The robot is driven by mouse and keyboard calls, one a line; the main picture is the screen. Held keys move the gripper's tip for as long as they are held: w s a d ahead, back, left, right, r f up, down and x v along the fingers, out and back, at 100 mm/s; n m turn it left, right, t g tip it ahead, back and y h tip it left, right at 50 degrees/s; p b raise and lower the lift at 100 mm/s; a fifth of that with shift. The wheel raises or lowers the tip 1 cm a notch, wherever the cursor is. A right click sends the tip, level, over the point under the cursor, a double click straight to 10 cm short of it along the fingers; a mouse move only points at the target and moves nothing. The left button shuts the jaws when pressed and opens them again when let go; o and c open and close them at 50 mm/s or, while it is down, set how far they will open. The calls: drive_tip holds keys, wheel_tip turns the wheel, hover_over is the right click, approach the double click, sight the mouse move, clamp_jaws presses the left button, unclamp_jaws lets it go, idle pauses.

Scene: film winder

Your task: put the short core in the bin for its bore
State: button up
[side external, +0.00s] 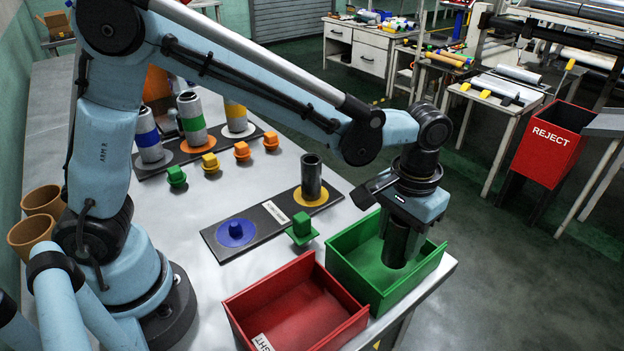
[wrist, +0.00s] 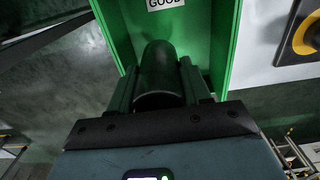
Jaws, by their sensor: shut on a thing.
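The short core is a dark cylinder (side external: 400,250), held upright below my gripper (side external: 402,222) over the green bin (side external: 350,284). Its lower end looks to be at or just inside the bin's opening; the exact height is hard to tell. In the wrist view the dark core (wrist: 161,72) sits between both fingers of my gripper (wrist: 160,85), which are shut on it. The green bin (wrist: 219,35) there bears a label reading GOOD. The red bin (side external: 290,312) stands left of the green one, empty, its label partly readable as "GHT".
A green block (side external: 301,229) stands near the bins. Banded cores (side external: 191,118) stand farther back. A red REJECT bin (side external: 550,140) is off the table.

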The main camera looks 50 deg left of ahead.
drive_tip(key=shift+f, duration=0.1)
drive_tip(key=o, duration=1.1)
wheel_tip(320, 180, up, 12)
drive_tip(key=s+a+f+t, duration=0.2)
drive_tip(key=s+a+t, duration=0.1)
drive_tip(key=a, duration=0.6)
drive_tip(key=s+a+f+t, duration=0.3)
drive_tip(key=s+a+t, duration=0.1)
drive_tip(key=a, duration=0.5)
drive_tip(key=shift+s+a, duration=0.15)
drive_tip(key=shift+s, duration=0.7)
